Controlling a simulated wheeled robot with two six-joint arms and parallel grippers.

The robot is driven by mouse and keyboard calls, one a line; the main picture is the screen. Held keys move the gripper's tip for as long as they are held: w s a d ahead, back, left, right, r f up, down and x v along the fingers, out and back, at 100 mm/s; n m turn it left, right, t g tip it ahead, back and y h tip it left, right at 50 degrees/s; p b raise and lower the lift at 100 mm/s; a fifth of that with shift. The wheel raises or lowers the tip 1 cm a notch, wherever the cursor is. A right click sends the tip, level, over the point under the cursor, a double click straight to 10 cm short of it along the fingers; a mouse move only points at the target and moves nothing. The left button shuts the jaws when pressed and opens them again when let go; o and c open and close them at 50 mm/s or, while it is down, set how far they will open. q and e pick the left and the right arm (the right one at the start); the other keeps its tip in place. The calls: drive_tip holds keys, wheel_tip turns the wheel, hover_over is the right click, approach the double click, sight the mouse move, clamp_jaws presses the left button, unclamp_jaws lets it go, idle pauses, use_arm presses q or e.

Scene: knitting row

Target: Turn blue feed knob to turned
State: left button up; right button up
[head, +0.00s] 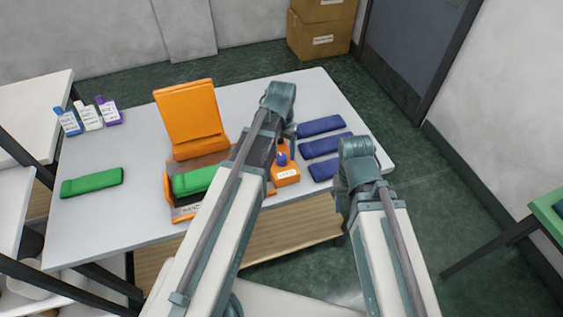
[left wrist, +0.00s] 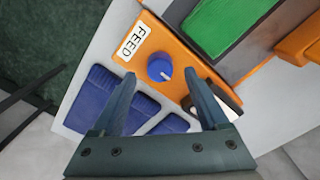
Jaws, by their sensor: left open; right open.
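The blue feed knob (left wrist: 160,67) is a round dial with a white pointer mark, on an orange panel (left wrist: 190,62) beside a white FEED label (left wrist: 132,42). In the head view the knob (head: 281,158) shows on the orange block at the machine's right side. My left gripper (left wrist: 160,82) is open, its two fingers on either side of the knob in the picture; contact cannot be told. In the head view my left gripper (head: 287,128) hangs above the knob. My right gripper (head: 345,185) is at the table's right front, its fingertips mostly hidden.
The orange machine (head: 190,122) has a raised panel and holds a green block (head: 193,181). Another green block (head: 92,183) lies left. Several blue blocks (head: 325,145) lie right of the knob. Small bottles (head: 88,116) stand at the back left of the white table (head: 110,222).

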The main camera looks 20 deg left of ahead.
sight(282, 159)
use_arm(q)
drive_tip(key=shift+f+b, duration=0.9)
drive_tip(key=shift+f, duration=0.5)
use_arm(e)
wheel_tip(282, 159, down, 3)
drive_tip(key=shift+r, duration=0.15)
use_arm(q)
clamp_jaws()
